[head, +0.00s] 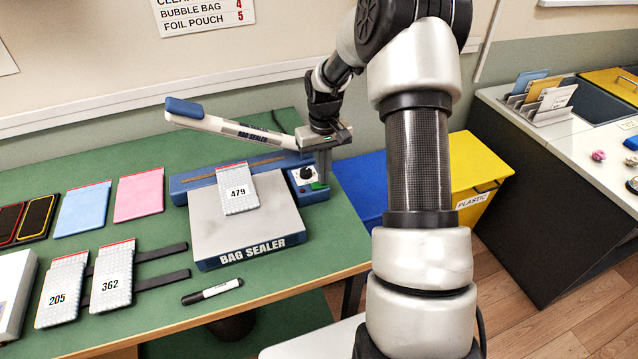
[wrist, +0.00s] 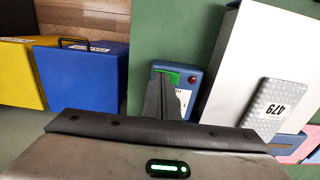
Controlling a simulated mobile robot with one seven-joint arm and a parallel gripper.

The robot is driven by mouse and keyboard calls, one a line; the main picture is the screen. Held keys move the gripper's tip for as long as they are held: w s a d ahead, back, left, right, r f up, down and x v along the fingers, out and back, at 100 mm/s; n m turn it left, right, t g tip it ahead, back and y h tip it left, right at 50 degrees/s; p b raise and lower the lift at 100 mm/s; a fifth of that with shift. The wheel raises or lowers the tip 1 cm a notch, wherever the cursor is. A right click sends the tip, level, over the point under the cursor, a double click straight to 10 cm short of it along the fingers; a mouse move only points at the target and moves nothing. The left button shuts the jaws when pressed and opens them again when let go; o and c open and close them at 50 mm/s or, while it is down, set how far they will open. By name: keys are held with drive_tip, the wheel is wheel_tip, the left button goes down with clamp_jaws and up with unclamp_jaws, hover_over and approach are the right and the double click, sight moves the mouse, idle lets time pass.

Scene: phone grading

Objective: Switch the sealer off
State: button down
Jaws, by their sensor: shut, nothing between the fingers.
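The bag sealer (head: 250,232) stands on the green table, its white sealing arm (head: 230,127) raised. Its blue control box (head: 312,197) at the right end carries a dial (head: 305,173) and a bright green switch (head: 319,186). In the wrist view the green switch (wrist: 168,76) shows beside a small red round part (wrist: 192,79). My gripper (head: 322,180) is shut and empty, pointing down over the control box close to the switch; its fingers (wrist: 160,80) hide part of the box. Whether they touch the switch I cannot tell.
A bubble bag marked 479 (head: 238,190) lies on the sealer. Bags 205 (head: 62,290) and 362 (head: 111,277), a marker (head: 212,291), and pink (head: 139,194) and blue (head: 83,208) pouches lie leftward. Blue (head: 365,185) and yellow (head: 475,165) bins stand right of the table.

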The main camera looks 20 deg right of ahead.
wheel_tip(320, 180, up, 6)
drive_tip(key=p, duration=0.3)
drive_tip(key=shift+r+p, duration=0.2)
drive_tip(key=shift+p, duration=0.15)
idle(0.3)
drive_tip(key=s+a+r+t, duration=0.1)
drive_tip(key=s+a+r, duration=0.1)
drive_tip(key=s+r, duration=0.35)
drive_tip(key=s+a+r+t+h, duration=0.1)
drive_tip(key=s+a+r, duration=0.15)
drive_tip(key=r, duration=0.55)
drive_tip(key=s+a+r+t, duration=0.1)
drive_tip(key=s+a+r, duration=0.1)
drive_tip(key=s+r, duration=0.35)
drive_tip(key=s+a+r+t, duration=0.1)
drive_tip(key=s+a+r, duration=0.1)
drive_tip(key=s, duration=0.5)
drive_tip(key=s+a+r+t+y+p, duration=0.1)
drive_tip(key=s+a+r, duration=0.1)
drive_tip(key=s, duration=0.5)
drive_tip(key=shift+s+a+r+t, duration=0.2)
drive_tip(key=shift+a+r+t, duration=0.1)
drive_tip(key=shift+r, duration=0.5)
